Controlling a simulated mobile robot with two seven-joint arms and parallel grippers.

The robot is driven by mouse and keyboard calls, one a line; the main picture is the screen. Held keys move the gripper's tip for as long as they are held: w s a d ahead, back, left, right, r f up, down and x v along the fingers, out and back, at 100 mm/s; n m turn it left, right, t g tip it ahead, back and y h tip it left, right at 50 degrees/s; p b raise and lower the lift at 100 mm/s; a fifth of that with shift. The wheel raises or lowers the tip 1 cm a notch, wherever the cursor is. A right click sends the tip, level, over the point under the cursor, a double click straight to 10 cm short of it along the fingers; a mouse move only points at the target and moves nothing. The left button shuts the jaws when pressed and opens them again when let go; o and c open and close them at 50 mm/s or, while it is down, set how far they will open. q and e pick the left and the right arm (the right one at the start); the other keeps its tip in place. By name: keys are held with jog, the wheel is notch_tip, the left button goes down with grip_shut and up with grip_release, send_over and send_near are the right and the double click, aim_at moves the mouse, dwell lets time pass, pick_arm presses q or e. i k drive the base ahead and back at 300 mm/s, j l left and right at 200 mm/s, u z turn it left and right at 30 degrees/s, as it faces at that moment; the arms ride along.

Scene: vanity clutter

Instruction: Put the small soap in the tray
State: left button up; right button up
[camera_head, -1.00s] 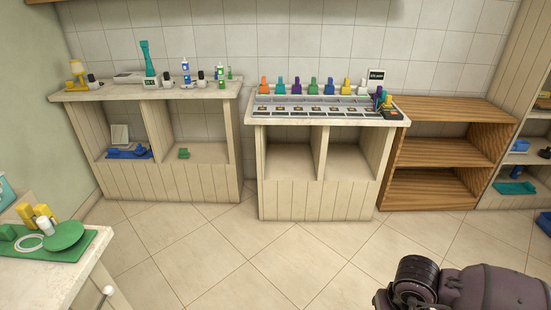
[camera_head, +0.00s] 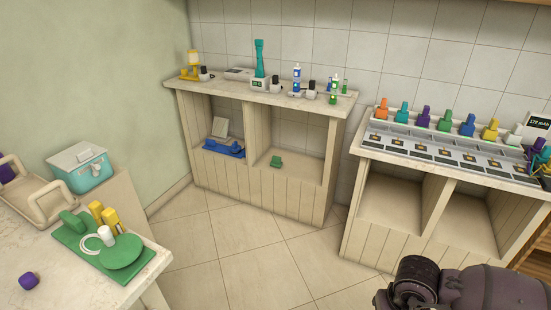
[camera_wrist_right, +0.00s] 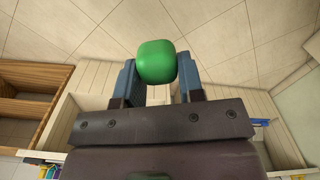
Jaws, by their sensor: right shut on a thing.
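A small green rounded block (camera_wrist_right: 157,61), which looks like the small soap, is held between the two blue fingers of my right gripper (camera_wrist_right: 158,80) in the right wrist view. The floor shows behind it. In the head view only my dark right arm shows at lower right; the gripper and block are out of frame. A beige tray with raised handles (camera_head: 28,208) sits on the light counter at the left edge, partly cut off. My left gripper is not in view.
On the left counter, a green mat (camera_head: 73,236) holds a green disc, yellow blocks and a white cylinder. A purple block (camera_head: 29,281) lies in front. A teal box (camera_head: 80,167) stands behind. Shelf units line the back wall. The floor between is clear.

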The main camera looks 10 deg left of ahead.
aim_at(46, 205)
jog(key=i+l+u, duration=0.15)
jog(key=u, duration=0.25)
jog(key=i+l+u, duration=0.25)
jog(key=u, duration=0.15)
jog(key=i+l+u, duration=0.25)
jog(key=u, duration=0.15)
jog(key=i+l+u, duration=0.15)
jog(key=l+u, duration=0.25)
jog(key=i+l+u, duration=0.1)
jog(key=l+u, duration=0.15)
jog(key=u, duration=0.15)
jog(key=i+l+u, duration=0.1)
jog(key=l+u, duration=0.45)
jog(key=u, duration=0.2)
jog(key=l+u, duration=0.95)
jog(key=l, duration=0.1)
